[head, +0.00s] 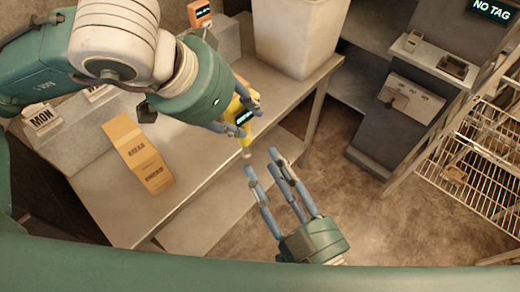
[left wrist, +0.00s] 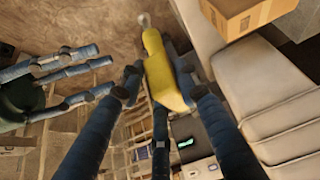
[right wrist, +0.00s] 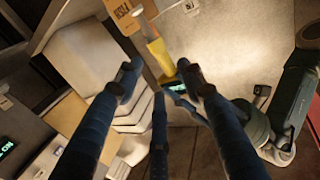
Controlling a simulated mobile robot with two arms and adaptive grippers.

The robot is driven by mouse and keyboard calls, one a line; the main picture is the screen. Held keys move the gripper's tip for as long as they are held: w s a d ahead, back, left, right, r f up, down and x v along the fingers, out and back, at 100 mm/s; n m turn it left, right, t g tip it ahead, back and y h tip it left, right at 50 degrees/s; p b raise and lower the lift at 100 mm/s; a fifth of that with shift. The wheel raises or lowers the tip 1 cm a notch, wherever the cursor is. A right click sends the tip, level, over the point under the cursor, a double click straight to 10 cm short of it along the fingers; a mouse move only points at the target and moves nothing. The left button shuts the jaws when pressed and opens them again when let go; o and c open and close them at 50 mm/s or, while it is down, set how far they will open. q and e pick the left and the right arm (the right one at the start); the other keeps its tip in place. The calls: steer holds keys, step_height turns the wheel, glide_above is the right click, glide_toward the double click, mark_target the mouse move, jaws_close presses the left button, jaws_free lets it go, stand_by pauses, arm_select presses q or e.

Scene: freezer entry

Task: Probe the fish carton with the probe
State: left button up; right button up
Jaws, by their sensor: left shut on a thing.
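My left gripper (head: 245,117) is shut on the yellow probe (head: 240,110), which has a small dark display. The probe's pale tip (head: 246,154) points down past the table's front edge. The probe also shows between the fingers in the left wrist view (left wrist: 160,70) and in the right wrist view (right wrist: 159,56). A brown carton (head: 140,152) with printed labels lies on the table to the left of the probe, apart from it. Its printing is too small to read. My right gripper (head: 268,168) is open and empty, in front of the table below the probe.
A grey cabinet (head: 400,110) and wire shelving (head: 480,145) stand right. Floor between is clear.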

mark_target(244, 129)
steer(key=x, duration=1.1)
steer(key=shift+w+a, duration=0.1)
steer(key=shift+w, duration=0.05)
steer(key=shift+c, duration=0.4)
jaws_close()
arm_select(q)
steer(key=o, duration=1.4)
steer(key=shift+c, duration=0.2)
